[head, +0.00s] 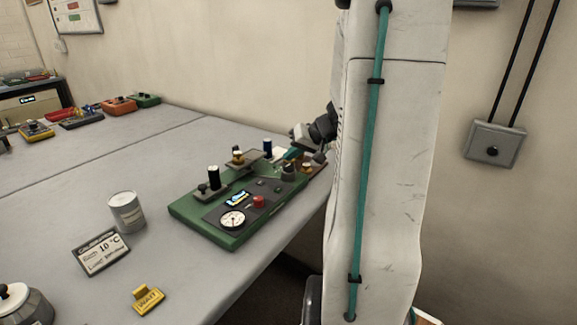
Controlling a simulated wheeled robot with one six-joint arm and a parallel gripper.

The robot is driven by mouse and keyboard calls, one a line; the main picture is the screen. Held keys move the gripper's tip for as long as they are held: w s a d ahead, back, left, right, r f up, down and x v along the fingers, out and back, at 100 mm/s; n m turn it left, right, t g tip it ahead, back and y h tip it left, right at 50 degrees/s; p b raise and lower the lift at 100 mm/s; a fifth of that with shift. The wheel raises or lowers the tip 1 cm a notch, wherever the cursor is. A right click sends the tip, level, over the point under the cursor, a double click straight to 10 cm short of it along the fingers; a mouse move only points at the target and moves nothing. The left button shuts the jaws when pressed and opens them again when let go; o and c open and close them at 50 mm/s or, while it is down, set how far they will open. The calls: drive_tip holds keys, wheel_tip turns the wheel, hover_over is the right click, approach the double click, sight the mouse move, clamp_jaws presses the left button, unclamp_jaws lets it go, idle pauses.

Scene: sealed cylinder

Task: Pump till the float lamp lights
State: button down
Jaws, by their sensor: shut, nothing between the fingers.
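A green apparatus board (215,232) lies on the table near its right edge. On its dark panel are a round white dial gauge (232,219), a small lit display (237,199) and a red knob (258,201). Small dark round fittings (262,182) sit behind the red knob; I cannot tell which is the float lamp or whether it is lit. Black posts (214,178) and a grey fitting (288,169) stand on the board. My gripper (298,149) is shut at the board's far right end, small and partly hidden; I cannot tell whether it touches anything.
A metal pot (20,305) is at the lower left. Colored devices (118,106) line the far side. The middle-left tabletop is clear.

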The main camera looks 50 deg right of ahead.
sight(292, 166)
drive_tip(key=shift+f, duration=0.1)
idle(0.7)
drive_tip(key=shift+f, duration=0.35)
drive_tip(key=shift+f, duration=0.9)
idle(0.9)
drive_tip(key=shift+r, duration=1.35)
drive_tip(key=shift+r, duration=2.5)
idle(0.9)
drive_tip(key=shift+r, duration=1.9)
